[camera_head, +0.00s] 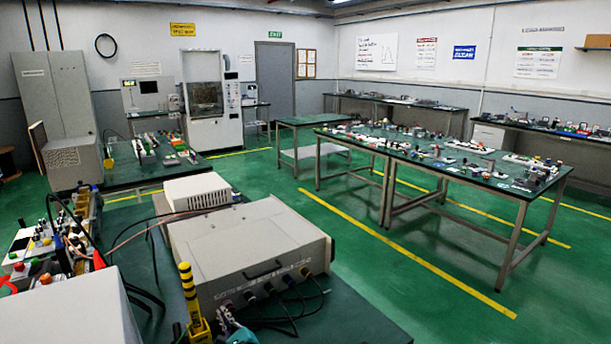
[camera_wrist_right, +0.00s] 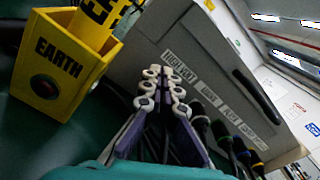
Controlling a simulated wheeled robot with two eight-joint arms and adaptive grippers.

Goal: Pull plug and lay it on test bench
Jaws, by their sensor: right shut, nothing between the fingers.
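The generator (camera_head: 255,255) is a large grey-white box with a black handle on its front panel. Several black plugs (camera_head: 287,280) with cables sit in a row low on that panel. In the right wrist view the plugs (camera_wrist_right: 240,148) have coloured rings and stand right of my fingers. My right gripper (camera_head: 226,318) is at the panel's lower left corner, mostly cut off by the picture edge. In the wrist view my right gripper (camera_wrist_right: 166,85) has its purple fingers together, with nothing held. Whether the fingertips touch the panel cannot be told. My left gripper is out of view.
A yellow EARTH box (camera_wrist_right: 60,70) with a yellow-black post stands just left of my right gripper. The green bench top (camera_head: 350,315) is clear right of the cables. A white case (camera_head: 70,315) and crowded small parts fill the left side.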

